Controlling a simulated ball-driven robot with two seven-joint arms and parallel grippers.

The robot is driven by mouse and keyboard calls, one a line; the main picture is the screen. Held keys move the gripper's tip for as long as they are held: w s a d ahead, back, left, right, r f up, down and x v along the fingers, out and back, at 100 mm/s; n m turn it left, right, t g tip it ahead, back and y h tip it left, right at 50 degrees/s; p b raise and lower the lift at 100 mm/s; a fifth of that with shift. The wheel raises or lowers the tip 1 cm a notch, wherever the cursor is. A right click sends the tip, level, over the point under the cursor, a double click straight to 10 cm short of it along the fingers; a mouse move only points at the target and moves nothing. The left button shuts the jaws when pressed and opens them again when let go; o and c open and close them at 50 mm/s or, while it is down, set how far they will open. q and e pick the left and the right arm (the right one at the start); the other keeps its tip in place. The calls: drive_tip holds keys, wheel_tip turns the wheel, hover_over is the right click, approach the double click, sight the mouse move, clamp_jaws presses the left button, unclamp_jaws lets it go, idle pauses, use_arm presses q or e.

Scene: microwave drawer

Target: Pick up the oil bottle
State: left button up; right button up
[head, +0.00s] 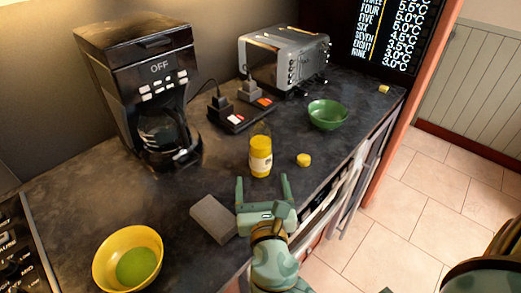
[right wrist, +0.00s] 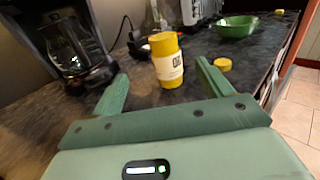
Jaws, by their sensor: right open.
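The oil bottle (head: 261,157) is a yellow bottle with a white label, upright on the dark counter. It also shows in the right wrist view (right wrist: 166,62), where dark letters mark its label. My right gripper (head: 262,180) is open and empty, its two green fingers pointing at the bottle. The bottle stands a little beyond the fingertips, between their lines, and appears untouched. In the right wrist view my right gripper (right wrist: 162,72) frames the bottle between its fingers. My left gripper is not in view.
A yellow cap (head: 304,160) lies right of the bottle. A grey block (head: 213,218) sits left of my gripper, with a yellow bowl (head: 101,262) further left. A coffee maker (head: 140,70), toaster (head: 283,58) and green bowl (head: 328,114) stand behind. The counter edge runs along the right.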

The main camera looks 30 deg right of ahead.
sight(259, 155)
drive_tip(key=x, duration=0.9)
drive_tip(key=shift+w+d+b, duration=0.2)
drive_tip(key=shift+w+b, duration=0.1)
drive_tip(key=shift+b, duration=0.05)
drive_tip(key=x, duration=0.3)
drive_tip(key=b+x, duration=0.1)
drive_tip(key=x, duration=0.1)
drive_tip(key=shift+d+f, duration=0.3)
drive_tip(key=shift+r, duration=0.1)
drive_tip(key=c, duration=1.2)
